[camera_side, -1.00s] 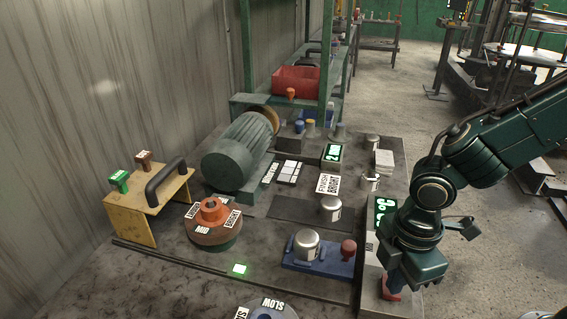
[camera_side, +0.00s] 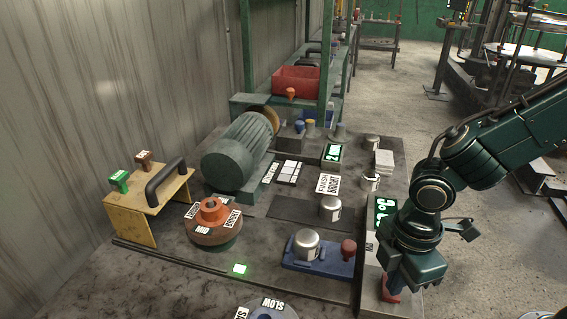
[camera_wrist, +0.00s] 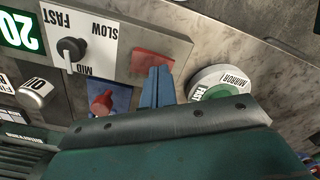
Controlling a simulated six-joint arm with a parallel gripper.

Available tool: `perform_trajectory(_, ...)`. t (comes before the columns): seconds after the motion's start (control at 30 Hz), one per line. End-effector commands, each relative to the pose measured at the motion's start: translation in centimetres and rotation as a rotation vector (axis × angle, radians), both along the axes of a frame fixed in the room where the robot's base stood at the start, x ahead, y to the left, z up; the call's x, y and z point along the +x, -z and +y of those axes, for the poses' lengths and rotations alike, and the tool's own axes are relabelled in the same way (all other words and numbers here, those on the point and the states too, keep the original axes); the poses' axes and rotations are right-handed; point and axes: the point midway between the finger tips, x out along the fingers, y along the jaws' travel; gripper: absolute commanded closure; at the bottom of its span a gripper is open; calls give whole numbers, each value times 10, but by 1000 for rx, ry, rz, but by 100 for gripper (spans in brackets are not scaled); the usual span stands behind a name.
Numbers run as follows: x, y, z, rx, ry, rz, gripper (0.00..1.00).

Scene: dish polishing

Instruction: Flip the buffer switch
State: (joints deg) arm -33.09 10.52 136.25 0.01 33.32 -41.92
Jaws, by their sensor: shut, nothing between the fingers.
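A red rocker-like switch (camera_wrist: 154,62) sits on the grey control box (camera_wrist: 125,50) in the wrist view. In the side view a red part of it (camera_side: 391,296) shows below my gripper (camera_side: 398,280). In the wrist view the blue fingers of my gripper (camera_wrist: 160,73) are shut together and empty. Their tips are at the near edge of the switch; I cannot tell whether they touch it. The fingers hide part of that edge. Which way the switch is tipped is not clear.
Beside the switch, the box carries a black knob (camera_wrist: 70,48) marked SLOW, MID and FAST, and a lit display (camera_side: 383,211). A blue fixture (camera_side: 318,262) with a red knob (camera_side: 348,249) stands close left.

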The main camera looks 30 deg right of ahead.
Motion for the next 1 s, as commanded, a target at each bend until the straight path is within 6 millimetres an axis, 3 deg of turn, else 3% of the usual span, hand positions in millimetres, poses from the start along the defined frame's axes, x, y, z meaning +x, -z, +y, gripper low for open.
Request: perform_trajectory(1.0,1,-58,1,2,0,-3,100)
